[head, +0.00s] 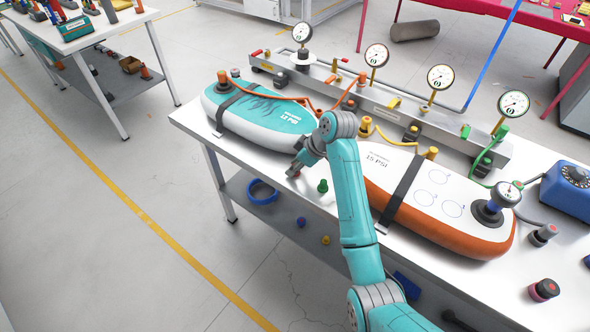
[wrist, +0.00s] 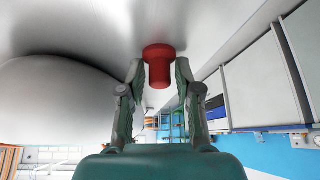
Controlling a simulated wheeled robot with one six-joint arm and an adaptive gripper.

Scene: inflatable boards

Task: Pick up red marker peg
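The red marker peg (wrist: 160,72), with a wide flange and a narrower body, shows in the wrist view between the two fingers of my gripper (wrist: 160,78). The flange is against the pale table surface. The fingers stand on either side of the peg, with a thin gap seeming to show on each side, so my gripper looks open around it. In the head view, my gripper (head: 296,172) is low at the table's front edge, beside the teal-and-white board. There the peg is mostly hidden by the fingers.
A green peg (head: 322,186) stands close to the right of my gripper. The teal-and-white board (head: 262,118) and the orange-and-white board (head: 430,205) lie behind it. A gauge manifold (head: 400,112) runs along the back. A blue ring (head: 262,192) and small pegs lie on the lower shelf.

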